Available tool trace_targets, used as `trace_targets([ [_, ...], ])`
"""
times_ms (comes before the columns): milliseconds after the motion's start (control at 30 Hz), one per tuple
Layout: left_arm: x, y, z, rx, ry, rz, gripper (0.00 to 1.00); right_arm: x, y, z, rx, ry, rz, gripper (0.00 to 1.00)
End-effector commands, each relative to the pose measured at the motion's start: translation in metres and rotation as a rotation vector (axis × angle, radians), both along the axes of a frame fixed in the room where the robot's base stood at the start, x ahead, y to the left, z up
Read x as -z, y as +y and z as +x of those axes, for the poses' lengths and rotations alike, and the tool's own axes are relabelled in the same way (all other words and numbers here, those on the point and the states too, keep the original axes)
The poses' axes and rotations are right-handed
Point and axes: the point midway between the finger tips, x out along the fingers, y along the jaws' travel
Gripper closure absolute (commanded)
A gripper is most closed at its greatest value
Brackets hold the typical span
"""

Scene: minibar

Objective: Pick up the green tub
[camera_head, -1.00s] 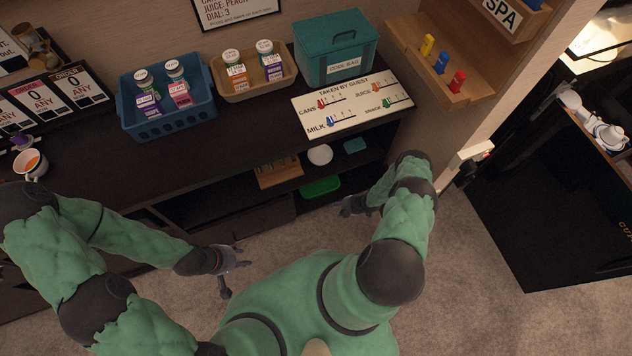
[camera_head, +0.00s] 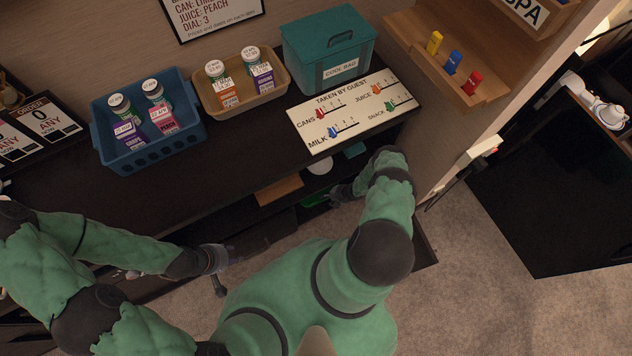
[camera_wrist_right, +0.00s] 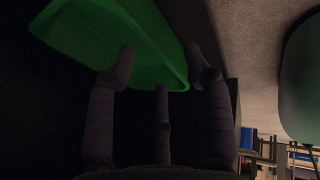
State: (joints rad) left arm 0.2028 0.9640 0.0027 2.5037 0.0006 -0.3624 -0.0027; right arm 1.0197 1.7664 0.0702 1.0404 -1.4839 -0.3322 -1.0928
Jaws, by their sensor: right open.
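The green tub (camera_head: 314,200) is on the low shelf under the counter, mostly hidden behind my right gripper (camera_head: 338,194) in the head view. In the right wrist view the green tub (camera_wrist_right: 105,38) fills the upper left, close ahead. My right gripper (camera_wrist_right: 160,70) is open, with its fingertips at the tub's near edge and overlapping it in the picture. I cannot tell whether they touch it. My left gripper (camera_head: 222,268) is low in front of the cabinet, away from the tub; its fingers are too small and dark to judge.
The dark counter (camera_head: 250,130) is above the shelf and bears a blue basket (camera_head: 150,150), a tan tray (camera_head: 240,100), a teal cool bag (camera_head: 328,55) and a slider board (camera_head: 350,112). A wooden item (camera_head: 279,190) and a white round item (camera_head: 320,166) are near the tub.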

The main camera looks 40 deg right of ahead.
Motion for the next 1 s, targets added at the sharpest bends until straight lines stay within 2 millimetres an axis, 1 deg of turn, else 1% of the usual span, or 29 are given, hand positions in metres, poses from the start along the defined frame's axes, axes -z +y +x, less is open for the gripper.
trace_targets([
  [33,0.004,0.000,0.000,0.000,0.000,0.000,0.60,0.004,0.001,0.002,0.000,0.000,-0.001,0.49],
  [167,0.006,0.000,0.000,0.000,-0.001,0.000,0.60,0.009,0.003,0.003,0.000,0.000,0.000,0.49],
  [267,0.014,0.000,0.000,0.000,-0.001,0.000,0.60,0.019,0.006,0.007,0.000,0.000,0.001,0.49],
  [400,0.027,0.000,0.000,0.000,-0.001,0.000,0.60,0.038,0.012,0.013,-0.002,-0.001,0.000,0.49],
  [500,0.034,0.000,0.000,0.000,-0.001,0.000,0.60,0.047,0.013,0.018,-0.001,-0.001,-0.001,0.49],
  [633,0.037,0.000,0.000,0.000,-0.001,0.000,0.60,0.052,0.016,0.021,0.000,0.000,0.001,0.49],
  [867,0.036,0.000,0.000,0.000,-0.001,0.000,0.60,0.051,0.016,0.022,0.001,0.000,0.000,0.49],
  [900,0.036,0.000,0.001,0.000,-0.001,0.000,0.60,0.051,0.016,0.022,0.001,0.000,0.000,0.52],
  [967,0.036,0.000,0.001,0.000,-0.001,0.000,0.60,0.051,0.016,0.022,0.000,0.000,0.000,0.69],
  [1000,0.036,0.000,0.001,0.000,-0.001,0.000,0.60,0.051,0.016,0.022,0.000,0.000,0.000,0.80],
])
